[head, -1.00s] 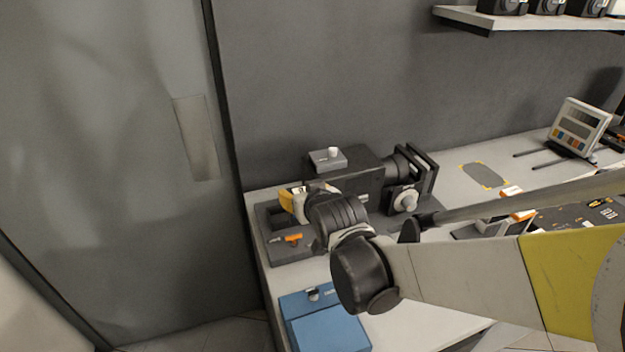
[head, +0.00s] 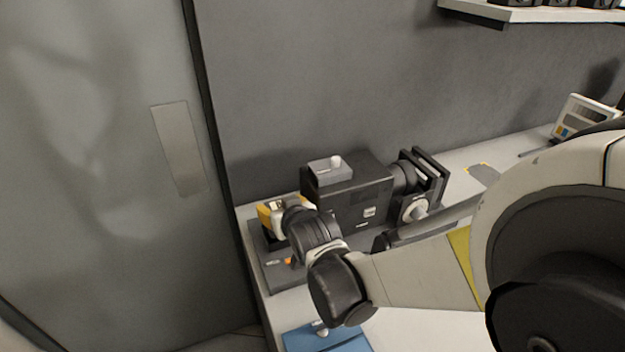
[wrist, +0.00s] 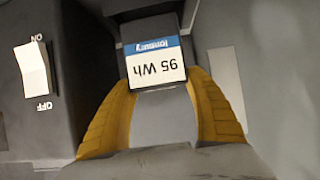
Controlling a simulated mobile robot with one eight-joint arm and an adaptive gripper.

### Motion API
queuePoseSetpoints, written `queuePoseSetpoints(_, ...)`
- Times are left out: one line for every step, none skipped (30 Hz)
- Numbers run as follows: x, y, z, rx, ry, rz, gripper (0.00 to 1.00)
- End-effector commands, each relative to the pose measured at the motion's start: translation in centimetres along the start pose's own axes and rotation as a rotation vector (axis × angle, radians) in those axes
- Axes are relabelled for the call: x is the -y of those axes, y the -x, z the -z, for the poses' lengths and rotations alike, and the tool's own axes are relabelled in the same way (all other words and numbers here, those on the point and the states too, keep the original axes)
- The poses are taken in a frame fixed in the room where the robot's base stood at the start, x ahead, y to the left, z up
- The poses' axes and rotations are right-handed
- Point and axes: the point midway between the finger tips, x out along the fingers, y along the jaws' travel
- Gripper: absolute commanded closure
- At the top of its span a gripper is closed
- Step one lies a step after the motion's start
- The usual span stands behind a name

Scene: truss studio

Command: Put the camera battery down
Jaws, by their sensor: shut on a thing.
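The camera battery (wrist: 158,68) is dark with a white and blue label reading 95 Wh, upside down in the wrist view. My gripper (wrist: 160,85) is shut on it, with a yellow finger on each side. In the head view my gripper (head: 272,210) is at the back end of the black cinema camera (head: 350,205), over the dark base under it. The battery is largely hidden by my gripper there. I cannot tell whether the battery touches anything beneath it.
An ON/OFF switch (wrist: 33,70) on a dark housing is close left of my gripper in the wrist view. A blue box (head: 325,340) stands at the table's front edge. A grey door (head: 100,180) is at left. A wall shelf (head: 530,13) is at upper right.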

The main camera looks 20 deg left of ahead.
Motion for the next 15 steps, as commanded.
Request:
queuePoseSetpoints(0.0,-0.4,-0.7,-0.001,0.000,0.000,0.80)
queuePoseSetpoints(0.0,-0.7,-1.1,-0.001,0.000,0.000,0.80)
queuePoseSetpoints(0.0,-1.0,-1.7,-0.001,0.000,0.000,0.80)
queuePoseSetpoints(0.0,-1.2,-2.1,-0.001,0.000,0.000,0.80)
queuePoseSetpoints(0.0,-1.4,-2.4,-0.001,0.000,0.000,0.80)
queuePoseSetpoints(0.0,-1.5,-2.7,-0.001,0.000,0.000,0.80)
queuePoseSetpoints(0.0,-1.5,-2.7,-0.001,0.000,0.000,0.80)
queuePoseSetpoints(0.0,-1.5,-2.7,-0.001,0.000,0.000,0.80)
queuePoseSetpoints(0.0,-1.5,-2.7,-0.001,0.000,0.000,0.80)
queuePoseSetpoints(0.0,-1.4,-2.6,-0.001,0.000,0.000,0.80)
queuePoseSetpoints(0.0,-1.4,-2.6,-0.001,0.000,0.000,0.80)
queuePoseSetpoints(0.0,-1.4,-2.6,-0.001,0.000,0.000,0.80)
queuePoseSetpoints(0.0,-1.4,-2.6,-0.001,0.000,0.000,0.80)
queuePoseSetpoints(0.0,-1.4,-2.6,-0.001,0.000,0.000,0.80)
queuePoseSetpoints(0.0,-1.5,-2.7,-0.001,0.000,0.000,0.80)
